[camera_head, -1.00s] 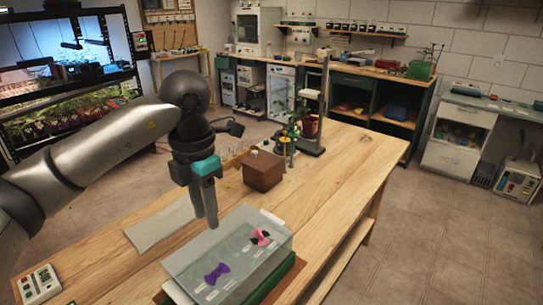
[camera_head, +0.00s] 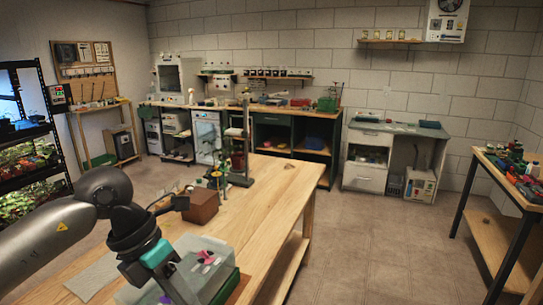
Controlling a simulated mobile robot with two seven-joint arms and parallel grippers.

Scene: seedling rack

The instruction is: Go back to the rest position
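My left arm comes in from the left in the head view. Its gripper (camera_head: 176,290) points down at the lower left, in front of the clear plastic tub (camera_head: 207,247) on the wooden table (camera_head: 268,215). I cannot tell whether its fingers are apart, as they run to the bottom edge of the frame. In the tub lie a pink item (camera_head: 206,257) and, partly covered by the gripper, a purple item (camera_head: 165,299). My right gripper is not in view.
A brown box (camera_head: 202,206) and a potted plant beside a stand (camera_head: 237,160) are on the table. A lit seedling rack (camera_head: 30,150) stands at the left, another bench (camera_head: 508,180) at the right. Open floor (camera_head: 385,240) lies between table and right bench.

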